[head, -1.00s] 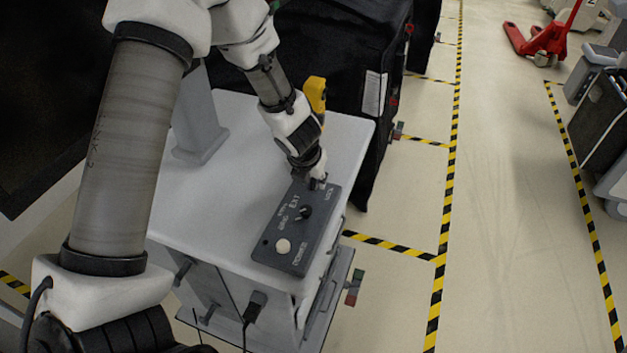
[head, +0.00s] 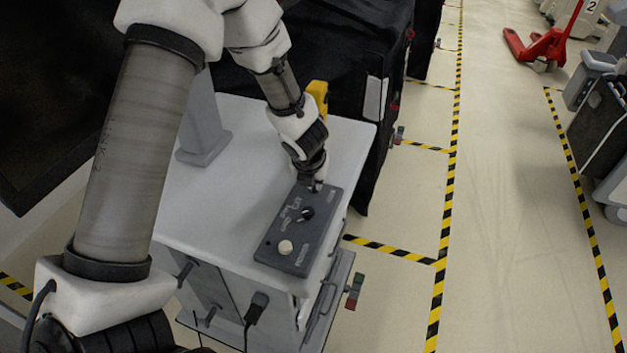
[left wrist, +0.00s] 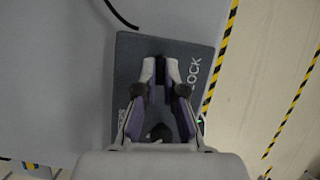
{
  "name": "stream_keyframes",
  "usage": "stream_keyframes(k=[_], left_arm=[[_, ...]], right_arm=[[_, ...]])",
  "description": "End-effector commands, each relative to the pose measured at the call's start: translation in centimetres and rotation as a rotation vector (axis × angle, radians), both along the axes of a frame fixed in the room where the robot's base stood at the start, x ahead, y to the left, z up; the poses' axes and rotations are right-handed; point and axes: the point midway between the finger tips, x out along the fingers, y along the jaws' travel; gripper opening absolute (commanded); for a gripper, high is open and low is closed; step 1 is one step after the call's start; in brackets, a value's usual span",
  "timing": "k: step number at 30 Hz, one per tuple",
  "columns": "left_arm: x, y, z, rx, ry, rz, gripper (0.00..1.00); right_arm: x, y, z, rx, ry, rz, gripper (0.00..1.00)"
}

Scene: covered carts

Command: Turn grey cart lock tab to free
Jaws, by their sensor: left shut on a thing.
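The grey cart (head: 245,195) stands under my left arm, with a dark control panel (head: 268,244) on its top. My left gripper (head: 317,187) is over the panel's far end, pointing down. In the left wrist view the fingers of the left gripper (left wrist: 161,66) are closed around a small dark tab (left wrist: 160,88), mostly hidden between them. The word LOCK (left wrist: 189,72) is printed on the panel just right of the fingers. The tab's exact angle is hard to tell. My right gripper is not in view.
A black knob (head: 306,213) and a cream round button (head: 286,247) sit on the same panel. A yellow part (head: 317,92) rises behind the wrist. Black-covered carts (head: 345,60) stand beyond. Striped tape (head: 446,200) borders a clear aisle, with a red pallet jack (head: 545,45) far off.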

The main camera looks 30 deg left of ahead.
Motion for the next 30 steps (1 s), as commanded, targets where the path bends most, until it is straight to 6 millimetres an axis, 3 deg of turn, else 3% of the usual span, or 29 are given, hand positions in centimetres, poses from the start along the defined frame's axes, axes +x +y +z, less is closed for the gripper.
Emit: stream_keyframes(k=[11,30], left_arm=[[0.2,-0.2,0.1,0.001,-0.001,0.315,0.00],[0.4,-0.3,0.3,-0.002,-0.001,0.926,0.00]], right_arm=[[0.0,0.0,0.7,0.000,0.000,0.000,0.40],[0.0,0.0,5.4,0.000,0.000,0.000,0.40]])
